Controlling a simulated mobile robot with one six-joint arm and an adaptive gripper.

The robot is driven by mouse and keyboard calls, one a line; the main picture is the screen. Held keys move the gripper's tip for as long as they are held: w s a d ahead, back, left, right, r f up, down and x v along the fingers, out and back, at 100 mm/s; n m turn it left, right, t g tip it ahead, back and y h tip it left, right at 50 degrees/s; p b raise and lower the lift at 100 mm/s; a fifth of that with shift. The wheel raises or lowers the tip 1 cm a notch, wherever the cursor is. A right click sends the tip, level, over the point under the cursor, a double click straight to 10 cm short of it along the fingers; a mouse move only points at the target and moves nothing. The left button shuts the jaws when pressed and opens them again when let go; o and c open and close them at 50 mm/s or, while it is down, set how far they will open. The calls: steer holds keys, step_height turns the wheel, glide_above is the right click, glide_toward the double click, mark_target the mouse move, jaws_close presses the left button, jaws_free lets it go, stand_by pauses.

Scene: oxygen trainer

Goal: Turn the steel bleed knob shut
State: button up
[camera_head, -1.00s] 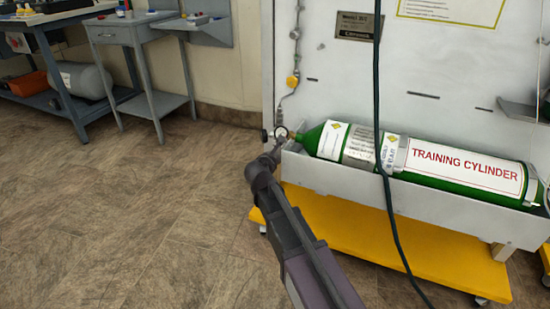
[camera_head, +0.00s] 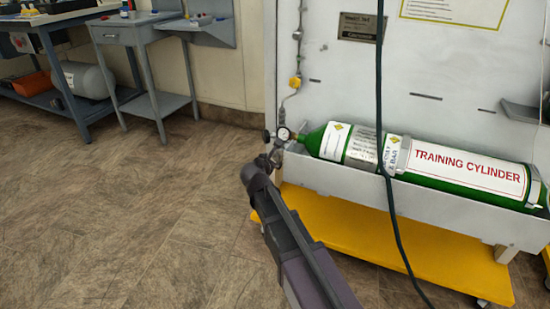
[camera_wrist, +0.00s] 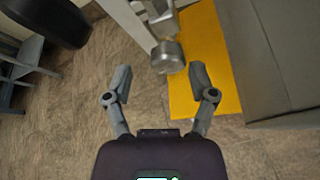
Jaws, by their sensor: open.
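The steel bleed knob (camera_wrist: 167,57) shows in the wrist view as a short grey cylinder on the end of a metal fitting. My gripper (camera_wrist: 161,78) is open, with one finger on each side of the space just below the knob in the picture. The knob lies just beyond the fingertips, nearer the right finger, and I see no contact. In the head view my gripper is small and hard to make out below the pressure gauge (camera_head: 284,133). I cannot pick out the knob there.
The green training cylinder (camera_head: 465,172) lies in a grey trough (camera_head: 440,208) on a yellow wheeled base (camera_head: 365,232). A dark hose (camera_head: 388,190) hangs in front of it. A grey side table (camera_head: 116,37) stands at upper left. Floor at left is clear.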

steer(key=s+a+r+n+h+p, duration=0.1)
steer(key=s+a+r+n+h, duration=0.1)
steer(key=s+a+n, duration=0.1)
steer(key=s+a+r+n+g+h+p, duration=0.1)
steer(key=s+a+r+n+h, duration=0.1)
steer(key=s+n, duration=0.3)
steer(key=shift+s+a+r+n+h+p, duration=0.3)
steer(key=shift+s+a+r+h+p, duration=0.1)
steer(key=shift+s+a+h, duration=0.35)
steer(key=shift+s, duration=0.1)
steer(key=shift+d+f, duration=0.1)
steer(key=b+x, duration=0.4)
steer(key=x, duration=0.9)
steer(key=shift+w+d+f, duration=0.1)
steer(key=shift+w+d, duration=0.1)
steer(key=shift+w, duration=0.1)
jaws_close()
